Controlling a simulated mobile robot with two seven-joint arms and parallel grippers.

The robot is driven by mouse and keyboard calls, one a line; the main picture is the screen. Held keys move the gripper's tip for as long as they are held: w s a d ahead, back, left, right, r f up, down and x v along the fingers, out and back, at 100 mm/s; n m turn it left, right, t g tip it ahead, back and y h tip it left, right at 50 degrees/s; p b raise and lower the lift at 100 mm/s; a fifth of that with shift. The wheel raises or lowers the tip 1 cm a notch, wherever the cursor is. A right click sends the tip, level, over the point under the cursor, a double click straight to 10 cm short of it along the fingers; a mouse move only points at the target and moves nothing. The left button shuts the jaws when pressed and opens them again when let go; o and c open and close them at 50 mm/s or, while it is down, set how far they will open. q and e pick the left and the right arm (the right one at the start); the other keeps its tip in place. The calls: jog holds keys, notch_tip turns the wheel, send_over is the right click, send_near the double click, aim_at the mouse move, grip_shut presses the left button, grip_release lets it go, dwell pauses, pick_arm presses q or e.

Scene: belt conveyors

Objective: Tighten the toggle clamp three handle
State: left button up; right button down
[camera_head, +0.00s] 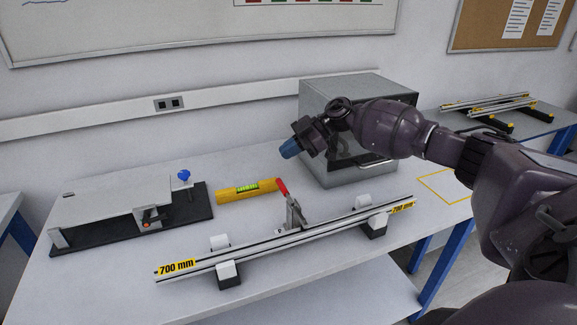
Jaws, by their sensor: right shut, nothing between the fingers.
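The toggle clamp (295,214) stands on the table at the middle of a long silver rail marked 700 mm (255,251). Its red handle (282,187) sticks up and tilts to the left. My right gripper (289,149) is shut and empty, above and slightly right of the red handle, apart from it. Its blue tip points left and down. My left gripper does not show.
A yellow spirit level (246,191) lies left of the handle. A grey fixture on a black base (199,205) stands at the left. A grey metal box (345,91) stands behind my right arm. The front left of the table is clear.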

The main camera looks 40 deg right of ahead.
notch_tip(320, 180, up, 11)
jog(key=shift+r, duration=0.2)
dwell(0.3)
